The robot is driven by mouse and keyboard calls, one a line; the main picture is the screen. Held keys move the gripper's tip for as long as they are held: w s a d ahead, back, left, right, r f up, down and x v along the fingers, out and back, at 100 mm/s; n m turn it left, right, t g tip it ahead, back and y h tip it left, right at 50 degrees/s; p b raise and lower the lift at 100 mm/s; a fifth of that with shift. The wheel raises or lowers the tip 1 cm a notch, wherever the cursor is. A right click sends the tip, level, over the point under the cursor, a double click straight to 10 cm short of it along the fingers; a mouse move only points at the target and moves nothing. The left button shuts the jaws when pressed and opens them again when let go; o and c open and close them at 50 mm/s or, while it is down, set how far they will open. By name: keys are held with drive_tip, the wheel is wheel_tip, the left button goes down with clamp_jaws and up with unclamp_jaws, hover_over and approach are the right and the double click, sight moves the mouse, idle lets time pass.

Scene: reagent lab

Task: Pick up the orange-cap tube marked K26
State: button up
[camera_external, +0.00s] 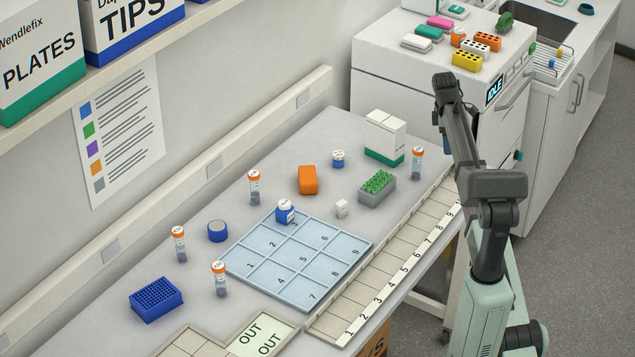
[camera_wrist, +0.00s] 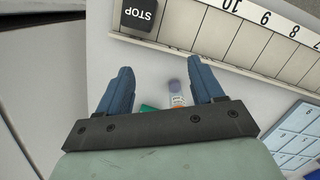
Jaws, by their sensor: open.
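Several orange-cap tubes with purple contents stand upright on the bench. One tube (camera_external: 417,163) is at the far right by the white-and-green box, one (camera_external: 254,188) is behind the blue grid tray, and two, a left one (camera_external: 179,245) and a front one (camera_external: 219,280), are nearer. Their markings are too small to read, so I cannot tell which is K26. My gripper (camera_wrist: 160,68) is open and empty. In the wrist view a tube (camera_wrist: 176,92) shows between and below its fingers, its cap partly hidden by the gripper body.
A blue grid tray (camera_external: 268,268) holds a blue-labelled bottle (camera_external: 285,212). A grey rack with green tops (camera_external: 376,188), an orange block (camera_external: 308,180) and the white-and-green box (camera_external: 385,136) stand near the far-right tube. A numbered strip (camera_external: 405,240) runs along the bench edge.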

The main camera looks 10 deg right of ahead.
sight(417, 161)
drive_tip(key=a+r+n, duration=0.1)
drive_tip(key=a, duration=0.2)
drive_tip(key=w+a+r+n+y, duration=0.1)
drive_tip(key=a+r, duration=0.1)
drive_tip(key=a, duration=0.1)
drive_tip(key=a+r+n, duration=0.1)
drive_tip(key=a+r, duration=0.1)
drive_tip(key=shift+w+a+r+n+t, duration=0.2)
drive_tip(key=shift+a+n+t, duration=0.1)
drive_tip(key=shift+a+n, duration=0.1)
wheel_tip(417, 161, down, 8)
drive_tip(key=shift+r, duration=0.15)
drive_tip(key=shift+w+a+f, duration=0.1)
drive_tip(key=shift+f, duration=2.9)
drive_tip(key=shift+c, duration=0.2)
drive_tip(key=c, duration=1.1)
